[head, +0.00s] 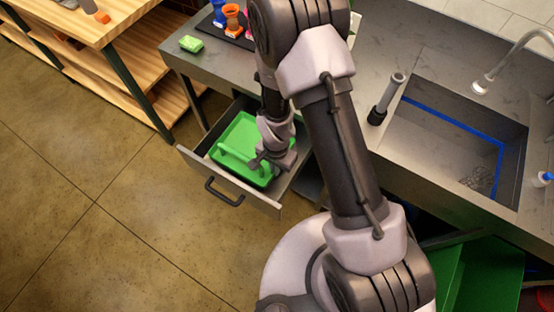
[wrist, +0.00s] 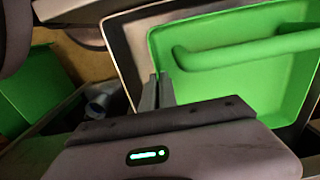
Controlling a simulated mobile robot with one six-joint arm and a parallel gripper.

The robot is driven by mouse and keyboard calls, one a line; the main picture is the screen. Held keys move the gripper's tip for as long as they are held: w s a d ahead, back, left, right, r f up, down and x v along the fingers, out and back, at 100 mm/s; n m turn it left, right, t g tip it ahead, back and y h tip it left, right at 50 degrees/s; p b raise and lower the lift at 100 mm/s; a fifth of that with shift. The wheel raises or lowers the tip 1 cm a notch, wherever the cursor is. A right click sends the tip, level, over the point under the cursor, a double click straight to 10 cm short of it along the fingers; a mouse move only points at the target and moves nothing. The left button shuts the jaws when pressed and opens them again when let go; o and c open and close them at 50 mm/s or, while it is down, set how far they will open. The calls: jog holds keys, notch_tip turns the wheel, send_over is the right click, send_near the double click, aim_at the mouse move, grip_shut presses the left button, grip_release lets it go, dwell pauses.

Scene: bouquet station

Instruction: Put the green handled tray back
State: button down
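The green tray (head: 229,140) lies in an open drawer (head: 234,190) under the counter. Its raised green bar handle (head: 239,163) runs across it. In the wrist view the tray (wrist: 230,85) fills the upper right, with the handle (wrist: 250,50) across its upper part. My gripper (head: 270,163) is over the right part of the tray and hides some of it. In the wrist view my gripper's fingers (wrist: 158,88) are close together beside the tray's lower left edge, apart from the handle. Nothing shows between them.
The drawer front has a dark handle (head: 222,191). A green block (head: 191,43) and coloured vases (head: 232,17) stand on the grey counter (head: 205,62). A sink (head: 450,140) is at right. A wooden shelf unit (head: 110,75) stands at left. The floor before the drawer is clear.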

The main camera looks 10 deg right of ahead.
notch_tip(320, 180, down, 5)
jog(key=shift+r+b, duration=0.2)
jog(key=shift+b, duration=0.6)
jog(key=w+d, duration=0.1)
jog(key=w+d+f+b, duration=0.1)
jog(key=w, duration=0.1)
jog(key=shift+w+d+f, duration=0.15)
jog(key=shift+w+d, duration=0.05)
jog(key=shift+d, duration=0.15)
jog(key=shift+a, duration=0.1)
jog(key=shift+f, duration=0.1)
jog(key=c, duration=2.1)
grip_release()
jog(key=shift+f, duration=0.1)
jog(key=o, duration=0.4)
